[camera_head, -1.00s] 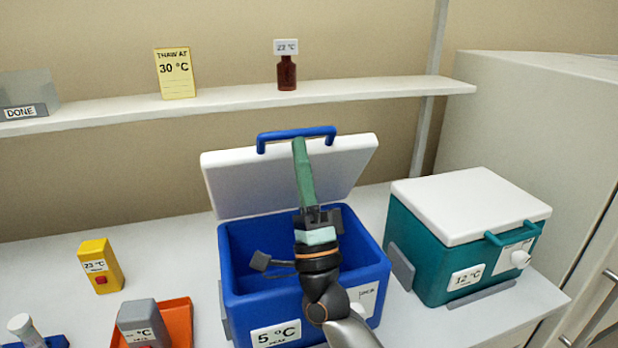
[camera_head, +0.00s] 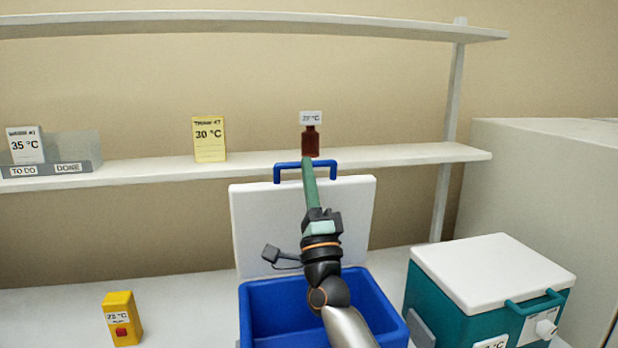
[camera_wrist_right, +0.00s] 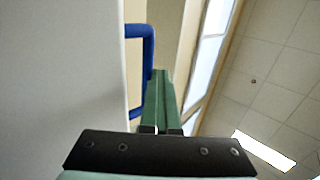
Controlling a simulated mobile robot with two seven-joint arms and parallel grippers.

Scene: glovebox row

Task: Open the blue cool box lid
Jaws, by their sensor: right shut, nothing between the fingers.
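The blue cool box (camera_head: 262,312) stands on the bench with its inside showing. Its white lid (camera_head: 262,215) stands up at the back, close to upright, with the blue handle (camera_head: 306,166) along its top edge. My right gripper (camera_head: 308,170) is shut and empty, its green fingers in front of the lid's upper part and reaching the handle. In the right wrist view, the shut fingers (camera_wrist_right: 160,95) are beside the blue handle (camera_wrist_right: 148,60) and the pale lid (camera_wrist_right: 60,70). I cannot tell whether they touch. My left gripper is not in view.
A teal cool box (camera_head: 450,300) with a closed white lid stands to the right. A shelf (camera_head: 400,155) behind the lid carries a brown bottle (camera_head: 310,142) and a yellow card (camera_head: 209,140). A yellow timer-like block (camera_head: 122,318) sits on the bench at left.

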